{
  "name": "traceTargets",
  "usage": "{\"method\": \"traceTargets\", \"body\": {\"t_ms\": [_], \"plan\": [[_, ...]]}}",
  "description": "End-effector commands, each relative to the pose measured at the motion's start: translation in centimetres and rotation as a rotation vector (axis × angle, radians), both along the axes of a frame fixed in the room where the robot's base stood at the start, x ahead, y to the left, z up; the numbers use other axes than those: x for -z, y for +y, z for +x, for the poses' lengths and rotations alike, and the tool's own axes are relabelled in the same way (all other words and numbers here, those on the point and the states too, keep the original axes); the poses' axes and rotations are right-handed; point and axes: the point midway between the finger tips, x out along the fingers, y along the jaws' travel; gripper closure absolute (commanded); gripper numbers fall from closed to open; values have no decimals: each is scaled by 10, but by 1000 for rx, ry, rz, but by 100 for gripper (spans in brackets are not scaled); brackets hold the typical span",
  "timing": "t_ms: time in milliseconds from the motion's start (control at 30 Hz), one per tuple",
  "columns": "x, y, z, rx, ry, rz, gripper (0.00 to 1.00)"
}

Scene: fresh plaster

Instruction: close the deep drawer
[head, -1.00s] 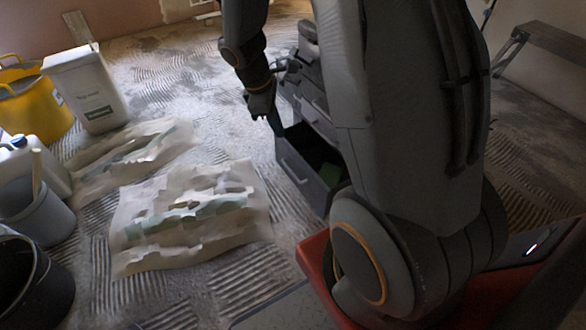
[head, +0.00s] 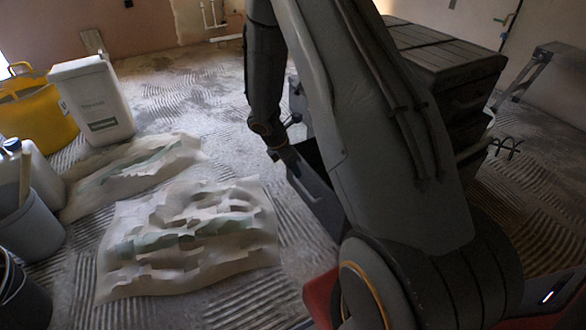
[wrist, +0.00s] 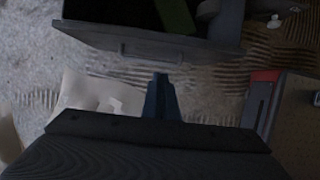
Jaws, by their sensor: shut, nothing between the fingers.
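The deep drawer (head: 318,199) is dark grey and stands pulled out low on the dark cabinet (head: 455,62); my arm hides much of it. In the wrist view its front panel (wrist: 190,50) with a bar handle runs across the top. A green thing (wrist: 176,14) and a grey rounded thing lie inside. My gripper (head: 293,166) is at the outer end of the drawer front in the head view. In the wrist view my gripper (wrist: 161,82) is shut and empty, its blue-grey fingertips just outside the front panel, near the handle. I cannot tell whether they touch it.
Crumpled sheets (head: 190,235) lie on the ridged floor to the left. A yellow tub (head: 38,112), a white canister (head: 95,100) and a grey bucket (head: 30,225) stand at far left. A step stool (head: 545,75) is at right. Floor behind the sheets is clear.

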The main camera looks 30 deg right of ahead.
Motion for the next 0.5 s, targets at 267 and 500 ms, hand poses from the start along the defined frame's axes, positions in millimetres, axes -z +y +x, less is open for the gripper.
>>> {"method": "traceTargets", "body": {"t_ms": [267, 500], "plan": [[54, -20, 1, 1, 1, 1, 100], [50, -52, 2, 4, -3, 0, 100]]}}
